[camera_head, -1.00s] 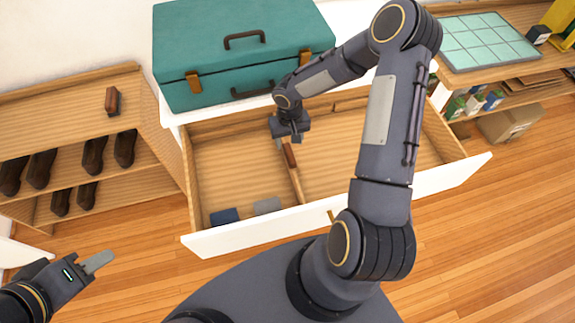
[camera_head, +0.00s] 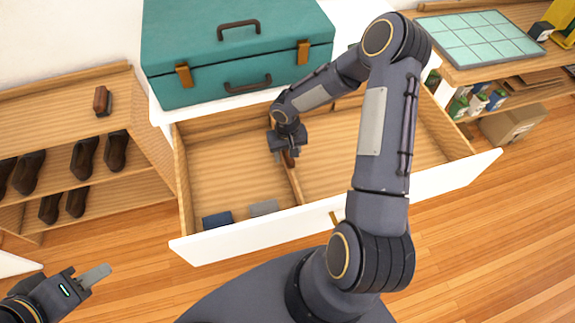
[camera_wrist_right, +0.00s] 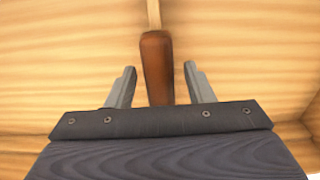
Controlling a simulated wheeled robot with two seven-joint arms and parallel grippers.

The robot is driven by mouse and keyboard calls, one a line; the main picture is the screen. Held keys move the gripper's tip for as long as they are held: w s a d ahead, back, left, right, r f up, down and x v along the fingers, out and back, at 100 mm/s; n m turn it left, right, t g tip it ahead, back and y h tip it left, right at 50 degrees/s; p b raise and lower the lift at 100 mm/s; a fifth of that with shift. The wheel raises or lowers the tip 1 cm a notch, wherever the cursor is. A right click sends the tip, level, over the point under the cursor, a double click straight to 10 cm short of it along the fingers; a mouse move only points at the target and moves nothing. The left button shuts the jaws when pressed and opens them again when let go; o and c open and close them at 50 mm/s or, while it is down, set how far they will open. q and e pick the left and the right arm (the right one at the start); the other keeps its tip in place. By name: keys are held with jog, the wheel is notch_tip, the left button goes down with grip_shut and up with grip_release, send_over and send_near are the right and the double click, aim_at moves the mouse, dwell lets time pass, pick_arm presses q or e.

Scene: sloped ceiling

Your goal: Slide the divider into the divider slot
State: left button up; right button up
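The divider (camera_head: 296,187) is a thin light wooden strip running front to back inside the open drawer (camera_head: 225,172), its near end by the front panel. A brown grip piece (camera_head: 289,160) is on it, and this also shows in the right wrist view (camera_wrist_right: 157,68). My right gripper (camera_head: 284,158) is over this brown piece. In the wrist view its fingers (camera_wrist_right: 160,85) are open on either side, with gaps to both. The divider slot cannot be made out. My left gripper (camera_head: 92,276) is at the lower left, away from the drawer; its finger opening is unclear.
A blue block (camera_head: 217,220) and a grey block (camera_head: 263,208) lie in the drawer's near left part. A teal case (camera_head: 235,55) stands behind the drawer. A shoe rack (camera_head: 60,110) is left, and a shelf with a tiled top (camera_head: 480,40) is right.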

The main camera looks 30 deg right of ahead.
jog(key=c, duration=0.8)
jog(key=shift+o, duration=0.2)
jog(key=shift+r+p, duration=1.6)
jog(key=shift+r, duration=1.6)
jog(key=s+d+p, duration=0.1)
jog(key=s+d, duration=0.1)
jog(key=d, duration=0.9)
jog(key=s+d+p, duration=0.2)
jog(key=s+d, duration=0.1)
jog(key=d, duration=0.9)
jog(key=shift+s+d, duration=0.2)
jog(key=shift+s, duration=0.1)
jog(key=shift+b, duration=0.6)
jog(key=shift+f+b, duration=0.3)
jog(key=shift+b, duration=0.15)
